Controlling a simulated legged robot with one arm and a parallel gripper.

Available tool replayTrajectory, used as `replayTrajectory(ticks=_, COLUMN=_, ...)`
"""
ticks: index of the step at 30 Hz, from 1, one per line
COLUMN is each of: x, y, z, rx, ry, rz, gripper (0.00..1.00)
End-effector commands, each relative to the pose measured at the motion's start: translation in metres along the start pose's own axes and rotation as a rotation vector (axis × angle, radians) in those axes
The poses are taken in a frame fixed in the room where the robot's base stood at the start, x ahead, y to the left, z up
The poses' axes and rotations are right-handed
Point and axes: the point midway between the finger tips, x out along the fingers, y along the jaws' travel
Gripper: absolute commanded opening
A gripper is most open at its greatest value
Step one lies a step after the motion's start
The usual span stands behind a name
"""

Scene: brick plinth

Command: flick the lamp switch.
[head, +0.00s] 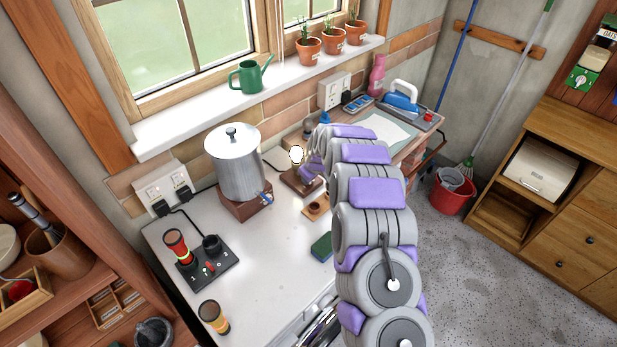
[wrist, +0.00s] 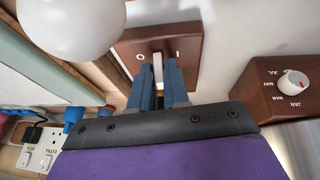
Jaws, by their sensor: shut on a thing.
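The lamp has a brown wooden base (wrist: 127,47) with a round white bulb (wrist: 70,22) beside it in the wrist view. A small pale switch lever (wrist: 158,68) sticks up from the base, between the marks O and I. My gripper (wrist: 159,82) has its two blue fingers closed around the lever, one on each side. In the head view the bulb (head: 297,153) and base (head: 297,184) stand at the back of the white worktop, and my arm hides the lever. I cannot tell if the bulb is lit.
A metal urn (head: 235,165) on a wooden stand is left of the lamp. A brown box with a dial (wrist: 293,83) is near my gripper. A green sponge (head: 321,247) and a control box (head: 208,265) lie on the worktop (head: 262,265), with clear space between them.

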Motion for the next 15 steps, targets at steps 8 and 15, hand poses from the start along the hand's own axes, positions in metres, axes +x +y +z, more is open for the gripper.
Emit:
replayTrajectory(ticks=8, x=0.0002, y=-0.0002, z=0.0001, rx=0.001, ry=0.000, rz=-0.001, gripper=0.00)
replayTrajectory(ticks=15, x=0.0053, y=0.0039, z=0.0020, rx=0.033, ry=-0.002, rz=-0.062, gripper=0.00)
